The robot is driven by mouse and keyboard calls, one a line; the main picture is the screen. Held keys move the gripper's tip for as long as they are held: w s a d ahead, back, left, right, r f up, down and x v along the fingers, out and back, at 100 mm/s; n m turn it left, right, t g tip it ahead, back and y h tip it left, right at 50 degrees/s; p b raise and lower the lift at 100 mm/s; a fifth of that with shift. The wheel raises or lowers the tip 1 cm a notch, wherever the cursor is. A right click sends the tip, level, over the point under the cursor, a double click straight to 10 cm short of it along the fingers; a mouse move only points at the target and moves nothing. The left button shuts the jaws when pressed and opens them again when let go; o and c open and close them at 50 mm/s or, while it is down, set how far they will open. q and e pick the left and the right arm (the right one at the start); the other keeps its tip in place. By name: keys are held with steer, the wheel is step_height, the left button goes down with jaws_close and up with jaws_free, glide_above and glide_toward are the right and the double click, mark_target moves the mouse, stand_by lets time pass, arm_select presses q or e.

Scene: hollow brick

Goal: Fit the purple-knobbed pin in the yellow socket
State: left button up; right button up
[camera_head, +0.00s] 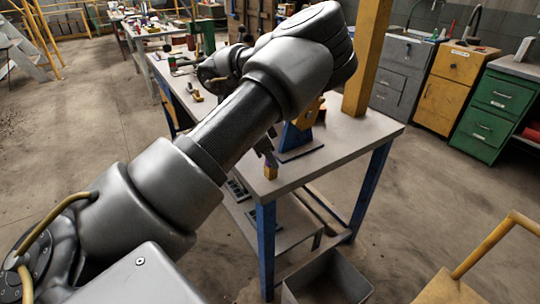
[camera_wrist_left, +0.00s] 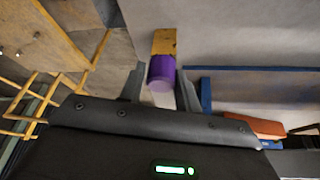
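The purple knob (camera_wrist_left: 161,74) of the pin shows in the left wrist view, right against the yellow socket block (camera_wrist_left: 164,42). The shank is hidden, so I cannot tell how deep it sits. In the head view the yellow block (camera_head: 270,173) stands near the front corner of the workbench. My left gripper (camera_head: 267,156) is just above it, mostly hidden behind my arm. In the left wrist view the left gripper's (camera_wrist_left: 160,78) fingers are apart, one on each side of the knob, with small gaps visible. My right gripper is not in view.
The workbench (camera_head: 350,140) has a blue-legged frame and a yellow post (camera_head: 367,60) at its back. A blue and orange item (camera_head: 297,138) stands close behind the block. An orange item (camera_wrist_left: 255,124) lies at the right of the wrist view. A grey bin (camera_head: 328,282) is on the floor.

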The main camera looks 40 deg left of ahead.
arm_select(q)
steer(key=shift+o, duration=1.5)
steer(key=shift+w+a+f, duration=0.1)
steer(key=shift+a+f, duration=0.05)
steer(key=shift+f, duration=0.05)
steer(key=shift+r, duration=0.1)
steer(key=v, duration=1)
steer(key=shift+r, duration=0.3)
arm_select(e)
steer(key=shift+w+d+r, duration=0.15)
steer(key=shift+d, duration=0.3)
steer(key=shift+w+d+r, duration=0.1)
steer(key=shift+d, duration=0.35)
